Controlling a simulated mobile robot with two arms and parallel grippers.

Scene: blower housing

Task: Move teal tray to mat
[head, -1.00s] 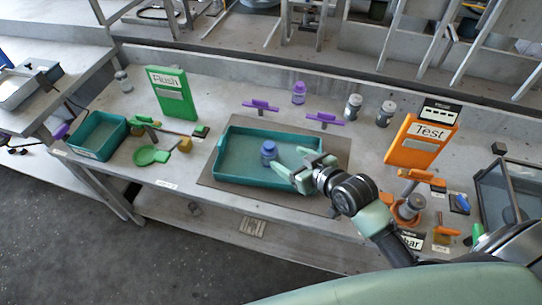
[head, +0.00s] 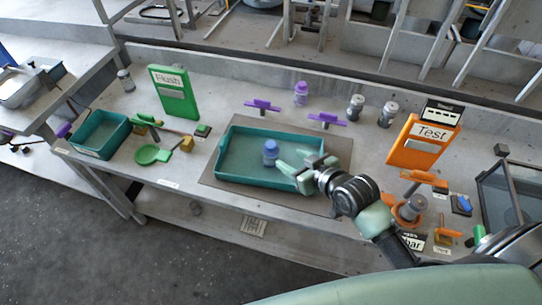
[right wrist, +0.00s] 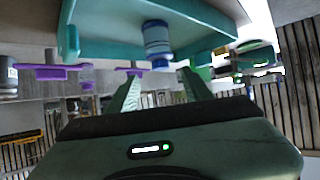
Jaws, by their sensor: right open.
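The larger teal tray (head: 240,181) sits on the grey-brown mat (head: 334,150) in the middle of the bench. A blue-capped bottle (head: 270,153) stands upright inside the tray; it also shows in the right wrist view (right wrist: 157,42). My right gripper (head: 290,168) is open at the tray's right end. In the right wrist view my two green fingers (right wrist: 158,85) are apart with nothing between them, close to the bottle and the tray wall (right wrist: 205,48). I cannot tell whether a finger touches the tray. My left gripper is not in view.
A smaller teal tray (head: 78,151) stands at the bench's left end. A green Flush panel (head: 176,105) and an orange Test panel (head: 410,153) stand at either side. Purple parts (head: 262,107) and several bottles lie behind the mat. Orange fixtures crowd the right side.

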